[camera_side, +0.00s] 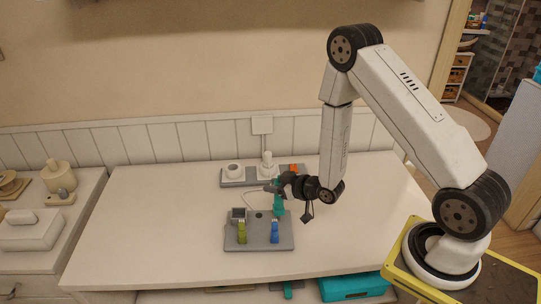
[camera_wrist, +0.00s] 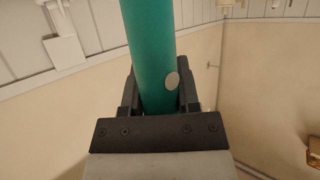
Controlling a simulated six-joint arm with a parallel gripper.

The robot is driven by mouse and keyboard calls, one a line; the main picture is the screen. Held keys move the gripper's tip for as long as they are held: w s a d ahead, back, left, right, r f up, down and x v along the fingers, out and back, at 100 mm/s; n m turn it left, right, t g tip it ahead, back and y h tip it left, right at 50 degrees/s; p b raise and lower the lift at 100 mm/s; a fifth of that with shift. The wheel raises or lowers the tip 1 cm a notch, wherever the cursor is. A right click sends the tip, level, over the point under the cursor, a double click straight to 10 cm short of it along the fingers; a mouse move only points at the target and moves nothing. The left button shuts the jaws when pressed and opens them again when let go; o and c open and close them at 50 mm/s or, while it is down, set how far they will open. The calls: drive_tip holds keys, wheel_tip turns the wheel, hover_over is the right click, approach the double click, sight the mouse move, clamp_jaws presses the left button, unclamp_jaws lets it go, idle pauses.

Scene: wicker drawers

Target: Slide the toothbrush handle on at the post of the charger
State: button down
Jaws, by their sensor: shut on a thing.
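The teal toothbrush handle (camera_side: 279,202) is upright in my gripper (camera_side: 277,189), which is shut on it above the back part of a grey tray (camera_side: 262,246). The handle's lower end is close to the tray; I cannot tell whether it touches anything. In the wrist view the handle (camera_wrist: 152,50) is a teal cylinder with a pale oval button, between the two dark fingers (camera_wrist: 158,92). A white upright piece on a round base (camera_side: 267,164) stands on the rear grey strip. I cannot tell for sure which piece is the charger, and no bare post shows clearly.
The tray also bears a green piece (camera_side: 242,232), a blue piece (camera_side: 275,231) and a grey square cup (camera_side: 238,214). The rear strip (camera_side: 233,183) holds a white round pot (camera_side: 232,171) and an orange item (camera_side: 296,168). A white cable loops between them. The tabletop's left side is clear.

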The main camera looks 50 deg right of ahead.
drive_tip(key=shift+f, duration=1.45)
drive_tip(key=shift+c, duration=1.2)
unclamp_jaws()
drive_tip(key=shift+s, duration=0.1)
drive_tip(key=v, duration=0.7)
drive_tip(key=shift+s+r, duration=0.15)
drive_tip(key=shift+s, duration=0.1)
drive_tip(key=shift+w, duration=0.1)
drive_tip(key=s+a+r+g, duration=0.3)
drive_tip(key=s+r+g, duration=0.1)
drive_tip(key=r+g, duration=0.1)
drive_tip(key=s+a+r+m+g+h, duration=0.1)
drive_tip(key=s+a+r+g, duration=0.2)
drive_tip(key=r+g, duration=0.2)
wheel_tip(320, 180, up, 2)
drive_tip(key=shift+s+a+r+g, duration=0.15)
drive_tip(key=shift+s+a+g, duration=0.05)
drive_tip(key=shift+s+g, duration=0.2)
